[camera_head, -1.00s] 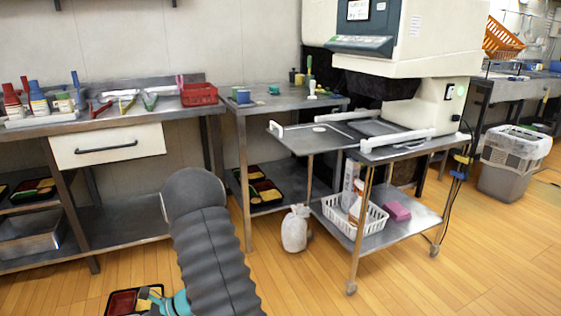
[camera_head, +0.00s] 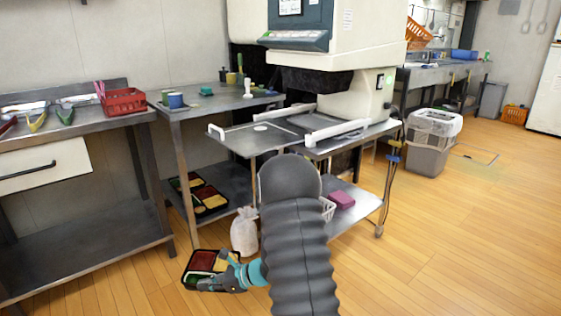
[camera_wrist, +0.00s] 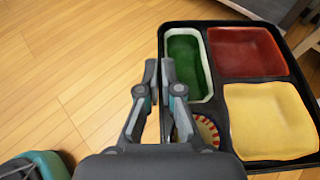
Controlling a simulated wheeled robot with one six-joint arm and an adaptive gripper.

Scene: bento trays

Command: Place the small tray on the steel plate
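A small black tray (camera_head: 189,267) with red, yellow and green compartments is low in the head view, above the floor. It fills the right of the wrist view (camera_wrist: 258,80), where a round striped item lies partly hidden by my fingers. My gripper (camera_head: 212,281) is at the tray's near side. In the wrist view, the fingers (camera_wrist: 159,70) are close together on either side of the tray's left wall, shut on it. A flat grey steel plate (camera_head: 246,141) with white end handles extends left from the machine at counter height, bare on top.
Similar trays (camera_head: 207,200) lie on the middle table's lower shelf. A white bag (camera_head: 244,232) stands on the floor near the trolley. A red basket (camera_head: 124,102) sits on the left table.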

